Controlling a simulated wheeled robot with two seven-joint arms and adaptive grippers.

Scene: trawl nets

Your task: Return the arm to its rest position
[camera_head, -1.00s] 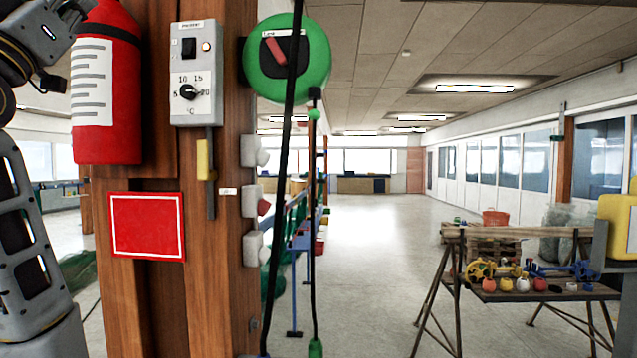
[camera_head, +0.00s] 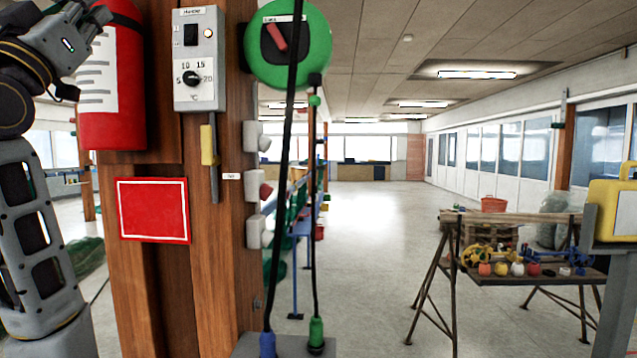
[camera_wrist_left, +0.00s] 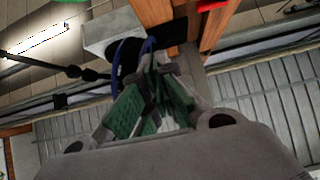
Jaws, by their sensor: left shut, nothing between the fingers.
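My left arm (camera_head: 35,240) rises along the left edge of the head view, bent at the top. Its gripper (camera_head: 103,15) is at the upper left, in front of the upper left side of a red fire extinguisher. In the left wrist view the gripper's green-padded fingers (camera_wrist_left: 152,72) come together and hold nothing. My right arm and gripper do not show in the head view.
A wooden post (camera_head: 215,270) carries the fire extinguisher (camera_head: 120,100), a grey thermostat box (camera_head: 200,60), a red panel (camera_head: 153,210) and a green reel (camera_head: 310,55) with a hanging black cable. A trestle table (camera_head: 490,275) stands right. Open floor (camera_head: 375,240) lies between.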

